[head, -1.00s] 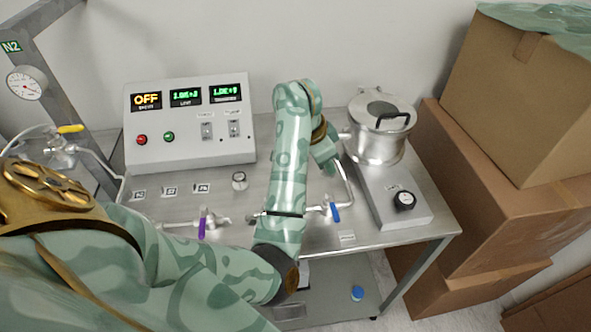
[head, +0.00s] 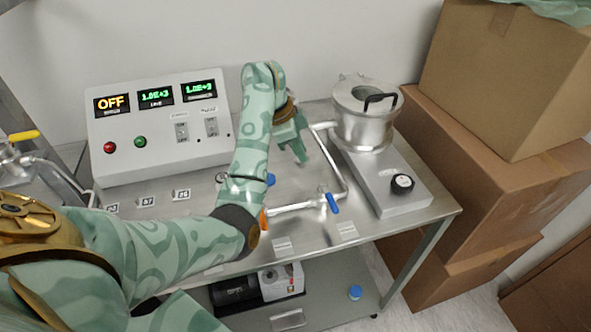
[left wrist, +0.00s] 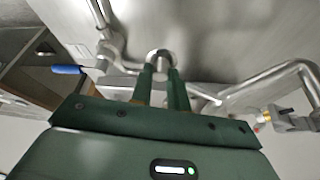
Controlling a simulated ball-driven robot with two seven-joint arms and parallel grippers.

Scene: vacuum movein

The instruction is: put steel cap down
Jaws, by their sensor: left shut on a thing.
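The steel cap (left wrist: 160,58) is a small round shiny metal piece between the fingertips in the left wrist view. My left gripper (left wrist: 161,72) is shut on it. In the head view my left gripper (head: 299,148) points down over the steel bench top (head: 312,240), left of the steel pot and beside the bent pipe. The cap is not clearly visible there. I cannot tell whether it touches the bench. My right gripper is not in view.
A lidded steel pot (head: 362,118) stands at the back right, behind a grey dial unit (head: 388,190). A pipe with a blue-handled valve (head: 332,202) runs across the bench. A control box (head: 160,125) reads OFF. Cardboard boxes (head: 478,165) stand at the right.

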